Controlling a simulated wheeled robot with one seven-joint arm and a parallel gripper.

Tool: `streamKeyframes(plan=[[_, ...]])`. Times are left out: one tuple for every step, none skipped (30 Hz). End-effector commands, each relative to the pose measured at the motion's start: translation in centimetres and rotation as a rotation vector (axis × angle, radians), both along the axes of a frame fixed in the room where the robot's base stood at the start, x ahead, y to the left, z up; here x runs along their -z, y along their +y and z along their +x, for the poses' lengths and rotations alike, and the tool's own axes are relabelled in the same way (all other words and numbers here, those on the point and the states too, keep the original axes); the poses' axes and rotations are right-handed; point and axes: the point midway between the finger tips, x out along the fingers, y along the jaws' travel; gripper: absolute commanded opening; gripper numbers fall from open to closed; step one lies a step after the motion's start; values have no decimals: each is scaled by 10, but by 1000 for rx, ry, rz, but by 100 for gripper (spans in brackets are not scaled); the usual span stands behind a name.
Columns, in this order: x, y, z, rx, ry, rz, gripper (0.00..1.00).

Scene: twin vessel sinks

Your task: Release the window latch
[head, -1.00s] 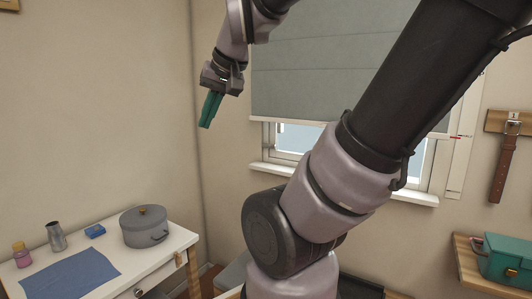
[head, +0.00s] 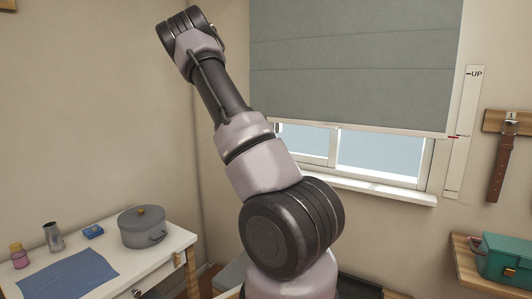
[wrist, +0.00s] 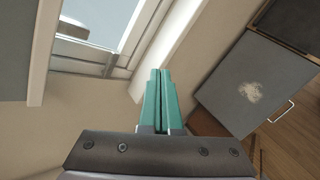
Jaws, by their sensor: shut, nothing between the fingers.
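The window (head: 380,152) is in the back wall, its lower part showing below a grey blind (head: 350,65). I cannot make out the latch in either view. The window frame also shows at the upper left of the wrist view (wrist: 85,52), tilted. My gripper (wrist: 162,72) has two green fingers, shut together with nothing between them. In the wrist view the fingertips appear beside the pale window sill (wrist: 172,50); I cannot tell whether they touch it. In the head view my gripper is out of sight; only my raised arm shows, left of the window.
A white strip marked "UP" (head: 463,130) hangs right of the blind. A table with a grey pot (head: 142,228) and a blue cloth (head: 70,277) stands at the left. A shelf with a teal box (head: 505,257) is at the right.

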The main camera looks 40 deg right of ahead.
Motion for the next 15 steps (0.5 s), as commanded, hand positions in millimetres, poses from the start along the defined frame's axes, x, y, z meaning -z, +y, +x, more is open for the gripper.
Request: streamKeyframes(plan=[[14,-12,13,-67,87,-83,0],[19,-19,21,-108,136,-128,0],[26,-26,31,-164,203,-189,0],[31,-30,40,-206,254,-234,0],[36,-34,47,-247,305,-276,0],[43,-39,57,-301,372,-330,0],[48,-41,64,-340,420,-368,0],[53,-43,71,-376,466,-404,0],[59,-44,80,-422,523,-445,0],[63,-44,86,-454,564,-475,0],[68,-45,91,-483,600,-500,0],[72,-45,97,-515,642,-530,0],[76,-44,101,-536,671,-549,0],[79,-44,104,-555,696,-566,0],[82,-44,108,-575,721,-582,0]])
